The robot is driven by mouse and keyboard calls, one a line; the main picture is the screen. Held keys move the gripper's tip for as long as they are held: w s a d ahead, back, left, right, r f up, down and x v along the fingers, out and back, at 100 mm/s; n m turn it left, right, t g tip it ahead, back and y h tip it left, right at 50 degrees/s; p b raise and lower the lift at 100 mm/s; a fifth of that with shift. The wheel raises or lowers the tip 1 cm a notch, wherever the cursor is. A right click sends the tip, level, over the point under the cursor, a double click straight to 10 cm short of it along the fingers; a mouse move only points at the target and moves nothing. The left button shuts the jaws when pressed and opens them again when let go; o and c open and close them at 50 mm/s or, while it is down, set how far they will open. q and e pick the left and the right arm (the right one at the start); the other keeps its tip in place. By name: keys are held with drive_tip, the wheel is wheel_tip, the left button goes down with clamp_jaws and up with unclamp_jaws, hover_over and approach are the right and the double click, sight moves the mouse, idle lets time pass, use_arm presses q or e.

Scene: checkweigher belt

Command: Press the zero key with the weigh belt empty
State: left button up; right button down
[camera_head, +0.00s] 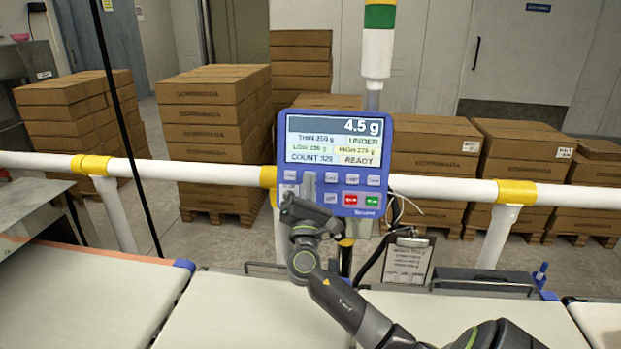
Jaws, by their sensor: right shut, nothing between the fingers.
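The blue checkweigher terminal (333,163) stands on a post behind the belts. Its screen (334,140) reads 4.5 g, with UNDER and READY below. The keypad has pale keys (331,178), a red key (350,198) and a green key (372,200). The key labels are too small to read, so I cannot tell which is zero. My right gripper (308,184) is shut and empty at the keypad's left part, covering some keys. I cannot tell whether its tips touch a key. The weigh belt (235,308) looks empty where it shows; my right arm covers part of it.
A white rail (230,174) with yellow joints runs behind the belts. A clipboard (407,262) hangs right of the terminal near loose cables. A green and white stack light (378,45) rises behind it. Cartons (205,125) stand on pallets beyond. The infeed belt (85,295) is clear.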

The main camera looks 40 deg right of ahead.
drive_tip(key=shift+w+d+f, duration=0.1)
drive_tip(key=shift+w+d, duration=0.15)
drive_tip(key=shift+d, duration=0.05)
idle(0.5)
idle(0.4)
drive_tip(key=shift+s+a+r, duration=0.2)
drive_tip(key=shift+s+a, duration=0.3)
drive_tip(key=shift+a, duration=0.15)
drive_tip(key=shift+s+a+r+p, duration=0.25)
drive_tip(key=shift+s+a+p, duration=0.1)
drive_tip(key=shift+s+a, duration=0.2)
drive_tip(key=shift+s+a+r+p, duration=0.2)
drive_tip(key=shift+s+a+p, duration=0.2)
drive_tip(key=shift+a, duration=0.3)
drive_tip(key=shift+s+a+r+p, duration=0.25)
drive_tip(key=shift+s+a+p, duration=0.05)
drive_tip(key=shift+s+a, duration=0.3)
